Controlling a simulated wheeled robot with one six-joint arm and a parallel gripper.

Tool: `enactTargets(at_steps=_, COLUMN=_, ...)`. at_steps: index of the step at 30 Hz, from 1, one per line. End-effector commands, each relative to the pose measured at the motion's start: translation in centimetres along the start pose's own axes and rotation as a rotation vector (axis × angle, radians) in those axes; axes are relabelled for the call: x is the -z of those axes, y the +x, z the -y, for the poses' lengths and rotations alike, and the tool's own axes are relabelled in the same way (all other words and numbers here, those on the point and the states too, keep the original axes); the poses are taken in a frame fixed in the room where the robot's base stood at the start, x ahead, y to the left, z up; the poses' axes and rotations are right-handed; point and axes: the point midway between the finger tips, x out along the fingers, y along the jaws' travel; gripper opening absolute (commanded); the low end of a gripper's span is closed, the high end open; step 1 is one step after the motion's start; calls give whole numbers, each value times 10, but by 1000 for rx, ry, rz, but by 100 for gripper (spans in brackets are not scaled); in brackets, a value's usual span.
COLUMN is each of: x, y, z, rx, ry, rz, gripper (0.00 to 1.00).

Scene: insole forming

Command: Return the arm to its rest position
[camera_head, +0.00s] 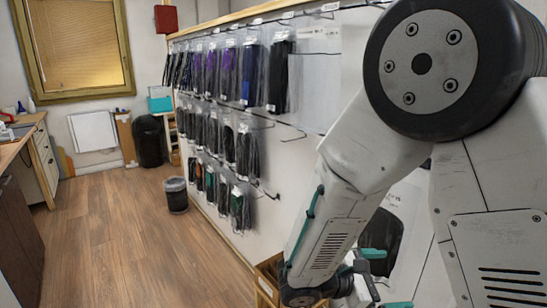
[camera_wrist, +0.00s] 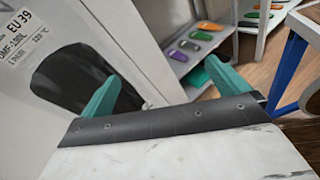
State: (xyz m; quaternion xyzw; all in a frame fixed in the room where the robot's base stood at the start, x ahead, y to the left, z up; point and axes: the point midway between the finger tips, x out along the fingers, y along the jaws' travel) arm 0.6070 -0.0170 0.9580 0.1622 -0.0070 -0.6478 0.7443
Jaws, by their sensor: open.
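My arm fills the right side of the head view, with its forearm bent down and to the left. My gripper (camera_head: 386,279) is low in that view, in front of a white surface with a dark insole-like shape (camera_head: 387,232). In the wrist view, the two teal fingers of my gripper (camera_wrist: 164,72) stand wide apart with nothing between them. The white panel (camera_wrist: 150,30) behind them carries a label reading EU 39 (camera_wrist: 22,38) and a dark insole shape (camera_wrist: 72,80). I cannot tell the exact gap between the fingers and the panel.
A wall rack (camera_head: 225,100) of hanging bagged items runs along my arm's left side. A small bin (camera_head: 175,195) stands on the open wooden floor (camera_head: 120,240). The wrist view shows a shelf (camera_wrist: 195,58) with several coloured pieces and a blue frame leg (camera_wrist: 289,65).

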Motion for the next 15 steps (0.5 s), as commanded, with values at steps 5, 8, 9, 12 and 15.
enactTargets(at_steps=5, x=-37, y=8, z=47, rx=309, ry=191, rz=-142, gripper=100)
enactTargets(at_steps=8, x=-55, y=4, z=73, rx=489, ry=323, rz=-238, gripper=100)
enactTargets(at_steps=9, x=-61, y=2, z=82, rx=558, ry=377, rz=-278, gripper=100)
enactTargets(at_steps=12, x=-76, y=-8, z=102, rx=717, ry=512, rz=-378, gripper=100)
enactTargets(at_steps=15, x=-90, y=-19, z=116, rx=859, ry=649, rz=-479, gripper=100)
